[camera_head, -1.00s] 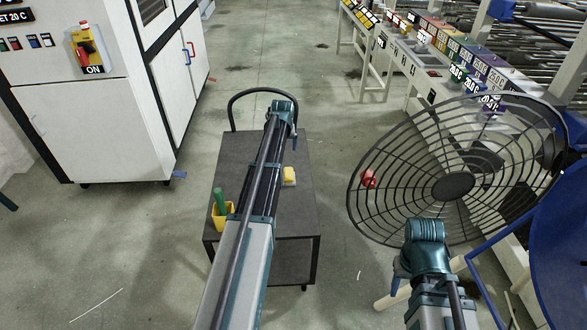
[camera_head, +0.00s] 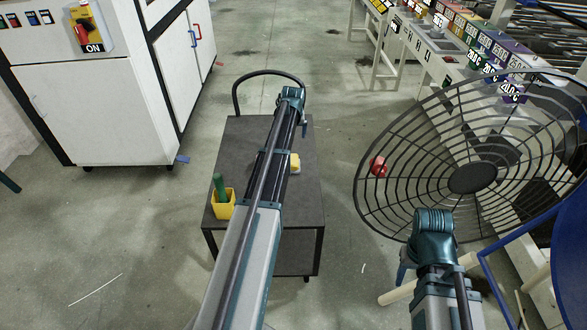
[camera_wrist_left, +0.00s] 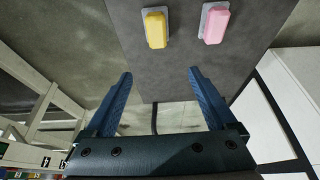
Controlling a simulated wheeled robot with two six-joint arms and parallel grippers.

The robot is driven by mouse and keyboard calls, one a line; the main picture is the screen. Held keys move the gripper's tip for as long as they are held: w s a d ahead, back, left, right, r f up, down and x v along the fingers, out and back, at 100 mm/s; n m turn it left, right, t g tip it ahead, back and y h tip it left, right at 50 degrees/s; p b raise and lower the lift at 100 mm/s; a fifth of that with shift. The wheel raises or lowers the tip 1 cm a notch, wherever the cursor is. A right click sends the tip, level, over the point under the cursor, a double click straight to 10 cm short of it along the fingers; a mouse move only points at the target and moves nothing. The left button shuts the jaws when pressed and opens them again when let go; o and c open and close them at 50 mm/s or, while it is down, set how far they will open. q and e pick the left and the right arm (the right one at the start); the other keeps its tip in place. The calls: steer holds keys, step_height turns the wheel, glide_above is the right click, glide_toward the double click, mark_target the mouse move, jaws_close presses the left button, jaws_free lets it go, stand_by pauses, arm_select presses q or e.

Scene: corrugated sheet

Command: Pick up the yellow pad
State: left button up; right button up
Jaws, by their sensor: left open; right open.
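The yellow pad (camera_head: 295,163) lies on the dark grey cart top (camera_head: 240,150), partly covered by my left arm in the head view. In the left wrist view the yellow pad (camera_wrist_left: 156,28) sits on a pale plate near the top edge, beside a pink pad (camera_wrist_left: 215,23) on a similar plate. My left gripper (camera_wrist_left: 160,82) is open and empty, its blue fingers apart from both pads. In the head view the left arm reaches over the cart, and its fingers are not clear. My right gripper (camera_head: 403,265) is at the lower right, away from the cart; its jaws show poorly.
A yellow cup (camera_head: 223,208) with a green item stands at the cart's front left. The cart's black handle (camera_head: 268,75) rises at the far end. A large fan guard (camera_head: 400,150) stands right of the cart. A white cabinet (camera_head: 105,105) is at the left.

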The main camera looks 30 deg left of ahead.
arm_select(q)
steer(key=b, duration=0.5)
glide_toward(293, 159)
steer(key=a+v, duration=0.1)
steer(key=v, duration=0.2)
steer(key=shift+d+r, duration=0.25)
steer(key=shift+d, duration=0.1)
steer(key=shift+f, duration=0.1)
steer(key=b+x, duration=0.7)
steer(key=x, duration=0.1)
steer(key=shift+f, duration=0.3)
steer(key=shift+r, duration=0.1)
steer(key=b+x, duration=0.5)
steer(key=shift+w+d+f, duration=0.1)
steer(key=shift+d+f, duration=0.1)
steer(key=shift+f, duration=0.05)
steer(key=shift+r, duration=0.1)
